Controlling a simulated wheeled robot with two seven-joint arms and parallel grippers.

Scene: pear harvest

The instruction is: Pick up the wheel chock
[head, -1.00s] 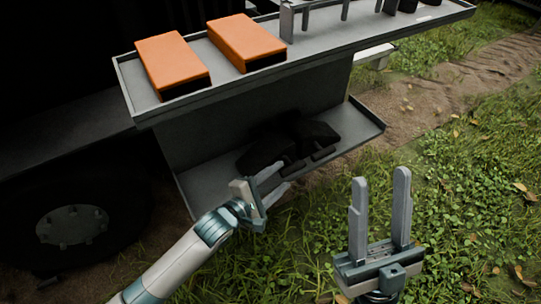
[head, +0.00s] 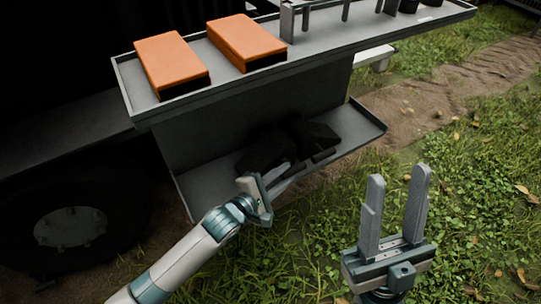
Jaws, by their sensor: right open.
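Two black wheel chocks lie side by side on the lower shelf (head: 365,131) under the upper tray. The left one (head: 262,153) is nearer my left gripper, and the other (head: 318,136) lies to its right. Both are dark and hard to separate in the shadow. My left gripper (head: 292,172) reaches over the shelf's front edge, its fingers at the near side of the chocks. Its fingertips are partly lost against the dark chocks, so contact and finger gap are unclear. My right gripper (head: 398,177) is open and empty above the grass, pointing up in the picture.
The upper tray (head: 310,58) overhangs the lower shelf and holds two orange-topped blocks (head: 171,62) (head: 246,42) and grey metal fittings. A dark wheel (head: 70,228) stands at the left. Grass and a dirt track at the right are free.

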